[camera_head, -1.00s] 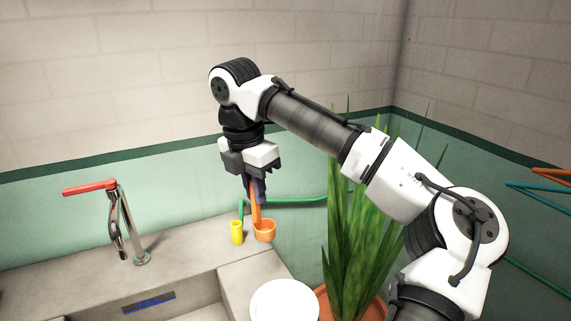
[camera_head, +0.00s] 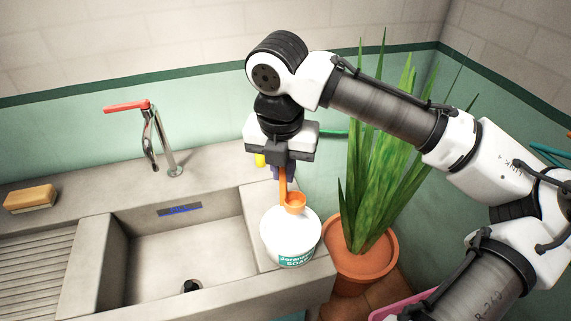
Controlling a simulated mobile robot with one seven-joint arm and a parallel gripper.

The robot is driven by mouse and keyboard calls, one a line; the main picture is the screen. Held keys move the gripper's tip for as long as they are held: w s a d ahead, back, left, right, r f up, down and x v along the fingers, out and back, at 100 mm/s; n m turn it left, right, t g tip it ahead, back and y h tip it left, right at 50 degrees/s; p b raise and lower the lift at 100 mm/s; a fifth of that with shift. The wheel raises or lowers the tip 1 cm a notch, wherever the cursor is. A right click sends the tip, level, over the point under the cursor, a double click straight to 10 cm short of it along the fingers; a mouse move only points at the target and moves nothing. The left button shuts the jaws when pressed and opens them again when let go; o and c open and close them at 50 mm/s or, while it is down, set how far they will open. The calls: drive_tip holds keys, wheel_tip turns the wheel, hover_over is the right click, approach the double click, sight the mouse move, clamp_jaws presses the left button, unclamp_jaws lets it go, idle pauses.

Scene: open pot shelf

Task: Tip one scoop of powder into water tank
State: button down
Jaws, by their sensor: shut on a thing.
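My gripper (camera_head: 284,174) points down and is shut on the upright handle of an orange scoop (camera_head: 294,199). The scoop's cup faces up, over the rear part of a white tub (camera_head: 290,262) with a green and white label reading partly "SOAP". I cannot tell whether the cup touches the tub's top or what is in it. The tub's top is plain white; I cannot tell lid from powder. The tub stands at the sink's right side. No thing is clearly recognisable as the water tank.
A stone sink (camera_head: 190,250) with a red-handled tap (camera_head: 165,150) lies left. A sponge (camera_head: 30,198) rests on the ledge. A yellow thing (camera_head: 260,160) is mostly hidden behind my gripper. A tall plant (camera_head: 375,170) in a terracotta pot (camera_head: 362,268) stands close right, below my arm.

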sight(284, 205)
wheel_tip(284, 205, down, 5)
drive_tip(key=b, duration=0.5)
drive_tip(key=shift+f, duration=0.2)
drive_tip(key=shift+f+b, duration=1.6)
drive_tip(key=shift+f, duration=1.8)
wheel_tip(284, 205, up, 9)
drive_tip(key=p, duration=0.9)
